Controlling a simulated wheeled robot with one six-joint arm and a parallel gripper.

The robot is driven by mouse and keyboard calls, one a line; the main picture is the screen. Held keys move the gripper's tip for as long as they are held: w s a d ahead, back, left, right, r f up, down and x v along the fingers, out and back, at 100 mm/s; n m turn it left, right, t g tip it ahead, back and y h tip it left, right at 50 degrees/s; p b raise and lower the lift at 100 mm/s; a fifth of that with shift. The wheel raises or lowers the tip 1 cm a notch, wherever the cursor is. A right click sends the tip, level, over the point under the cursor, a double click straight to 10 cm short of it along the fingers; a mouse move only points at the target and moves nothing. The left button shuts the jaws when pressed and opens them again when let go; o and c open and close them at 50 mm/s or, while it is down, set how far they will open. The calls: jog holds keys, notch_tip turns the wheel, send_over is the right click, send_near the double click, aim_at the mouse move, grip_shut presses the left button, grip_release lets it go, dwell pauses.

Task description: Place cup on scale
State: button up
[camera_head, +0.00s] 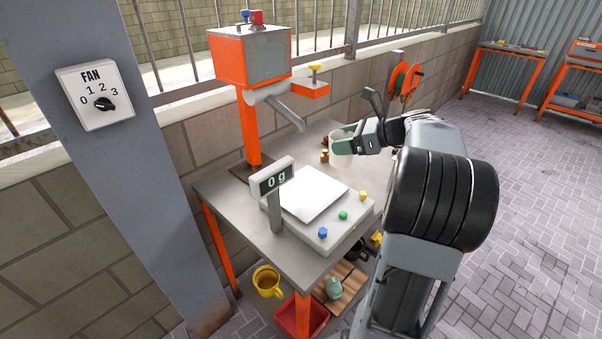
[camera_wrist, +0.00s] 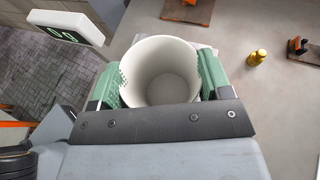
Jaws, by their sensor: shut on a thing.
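A white cup (camera_wrist: 160,72) is held upright between the green finger pads of my gripper (camera_wrist: 160,85) in the wrist view; its open mouth faces the camera and it looks empty. In the head view my gripper (camera_head: 345,141) and the pale cup (camera_head: 340,132) are above the table, behind and to the right of the scale. The scale (camera_head: 313,193) has a bare white plate on top and a display (camera_head: 276,179) on a post reading 0 g. The display also shows in the wrist view (camera_wrist: 66,29). The cup's underside is hidden.
An orange dispenser tower (camera_head: 250,75) with a spout stands at the table's back left. A small brass weight (camera_head: 324,156) stands near the gripper and also shows in the wrist view (camera_wrist: 257,57). Blue, green and yellow knobs line the scale's front.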

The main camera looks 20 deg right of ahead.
jog(key=shift+w+a+f+b, duration=0.2)
jog(key=shift+w+a+f, duration=1.1)
jog(key=shift+f, duration=0.65)
jog(key=shift+w+a+f+b, duration=0.15)
jog(key=shift+w+a+f, duration=0.9)
jog(key=shift+a+f, duration=0.7)
jog(key=shift+w+a+f+b, duration=0.2)
jog(key=shift+w+a+f, duration=1)
jog(key=shift+f, duration=0.95)
jog(key=shift+f, duration=0.15)
jog(key=o, duration=0.9)
